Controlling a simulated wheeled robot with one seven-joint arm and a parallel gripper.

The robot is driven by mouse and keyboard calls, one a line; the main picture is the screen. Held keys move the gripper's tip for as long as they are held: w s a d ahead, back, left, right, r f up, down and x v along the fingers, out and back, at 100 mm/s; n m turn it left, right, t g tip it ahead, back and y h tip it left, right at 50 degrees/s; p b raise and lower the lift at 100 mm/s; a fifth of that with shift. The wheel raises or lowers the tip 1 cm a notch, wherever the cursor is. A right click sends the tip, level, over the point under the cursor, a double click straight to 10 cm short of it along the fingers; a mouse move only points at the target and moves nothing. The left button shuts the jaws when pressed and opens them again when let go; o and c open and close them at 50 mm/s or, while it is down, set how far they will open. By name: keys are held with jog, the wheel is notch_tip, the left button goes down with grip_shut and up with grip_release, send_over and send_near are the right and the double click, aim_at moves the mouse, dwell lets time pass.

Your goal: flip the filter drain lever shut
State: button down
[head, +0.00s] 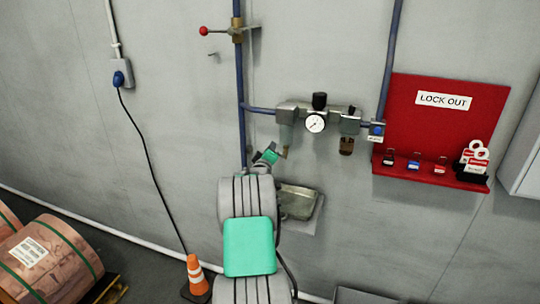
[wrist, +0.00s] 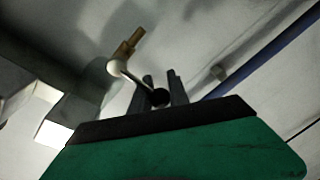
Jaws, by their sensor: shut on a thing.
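The filter drain lever (wrist: 124,75) is a thin pale rod with a dark ball end, joined to a brass drain fitting (wrist: 130,44) in the wrist view. My gripper (wrist: 161,80) has its two dark fingers closed on either side of the ball end. In the head view my gripper (head: 276,153) is just below the filter (head: 287,117), next to the small brass drain fitting (head: 285,153). My green and grey arm comes up from below. The lever itself is too small and covered to make out in the head view.
A pressure gauge (head: 316,123) and regulator hang right of the filter. A metal tray (head: 298,203) is on the wall below. A blue pipe (head: 241,80) with a red-knobbed valve (head: 204,31) runs up left. A red lockout board (head: 420,130) is at right.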

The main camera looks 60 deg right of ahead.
jog(key=shift+f, duration=0.35)
jog(key=c, duration=1.6)
grip_release()
jog(key=shift+o, duration=0.3)
jog(key=shift+r, duration=0.1)
jog(key=shift+s+a, duration=0.1)
jog(key=b+v, duration=0.2)
jog(key=v, duration=0.5)
jog(key=shift+a, duration=0.3)
jog(key=shift+s, duration=0.15)
